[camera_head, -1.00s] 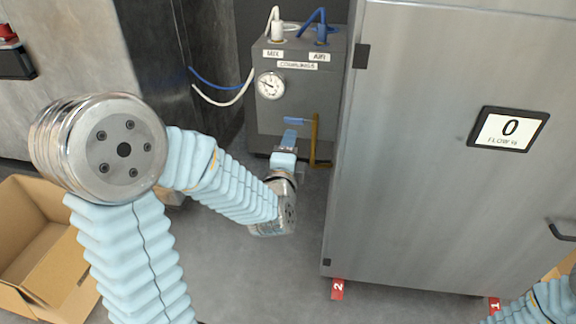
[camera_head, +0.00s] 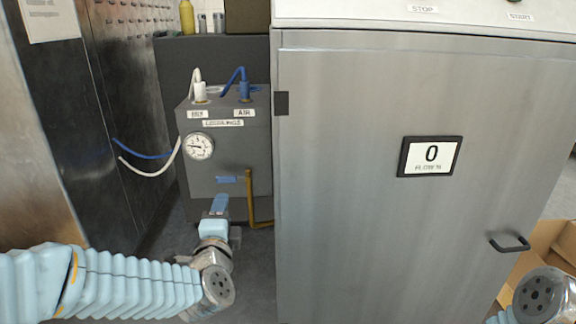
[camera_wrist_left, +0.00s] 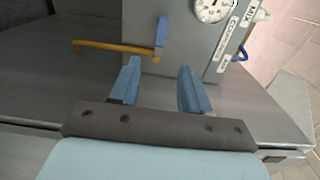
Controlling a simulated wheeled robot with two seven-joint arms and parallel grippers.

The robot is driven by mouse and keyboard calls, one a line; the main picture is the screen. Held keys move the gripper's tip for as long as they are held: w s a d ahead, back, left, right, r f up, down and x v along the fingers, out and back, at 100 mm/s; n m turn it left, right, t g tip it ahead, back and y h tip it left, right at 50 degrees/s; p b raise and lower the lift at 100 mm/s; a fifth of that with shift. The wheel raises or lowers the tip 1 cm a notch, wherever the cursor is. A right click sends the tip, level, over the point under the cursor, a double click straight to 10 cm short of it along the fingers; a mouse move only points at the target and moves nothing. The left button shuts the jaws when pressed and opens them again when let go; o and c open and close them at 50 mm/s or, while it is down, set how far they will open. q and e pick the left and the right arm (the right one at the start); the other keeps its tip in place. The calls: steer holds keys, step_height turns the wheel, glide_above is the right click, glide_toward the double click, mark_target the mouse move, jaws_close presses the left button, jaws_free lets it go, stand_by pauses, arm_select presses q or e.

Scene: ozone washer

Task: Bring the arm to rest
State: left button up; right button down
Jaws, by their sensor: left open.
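My left arm comes in from the left in the head view, and its gripper (camera_head: 219,206) points at the lower front of the grey couplings box (camera_head: 226,150). In the left wrist view the two blue fingers (camera_wrist_left: 156,88) are apart with nothing between them. A yellow lever with a blue end (camera_wrist_left: 118,48) is just beyond the fingertips, apart from them; the lever also shows in the head view (camera_head: 249,200). Part of my right arm (camera_head: 540,296) shows at the lower right; its gripper is out of view.
A steel cabinet (camera_head: 370,200) with a "0" display (camera_head: 430,156) and a black handle (camera_head: 509,243) stands right of the box. White (camera_head: 150,172) and blue (camera_head: 140,155) hoses hang left of the box. A cardboard box (camera_head: 548,240) is at the far right.

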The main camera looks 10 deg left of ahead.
arm_select(q)
steer(key=d+f+n+g+h+p, duration=0.2)
steer(key=d+f+n+g+h, duration=0.15)
steer(key=f, duration=0.75)
steer(key=d+f+n+g+h+p, duration=0.2)
steer(key=d+f+g, duration=0.2)
steer(key=f, duration=0.7)
steer(key=s+d+f+n+g+h+p, duration=0.1)
steer(key=s+d+f+n+g+h, duration=0.1)
steer(key=s+f, duration=0.6)
steer(key=s+d+f+n+g+h+p, duration=0.1)
steer(key=s+d+f+n+g, duration=0.4)
steer(key=s+f+n+g, duration=0.2)
steer(key=s+f+n, duration=0.2)
steer(key=s, duration=0.2)
steer(key=shift+f+h, duration=0.2)
steer(key=shift+h, duration=0.15)
steer(key=shift+c, duration=0.3)
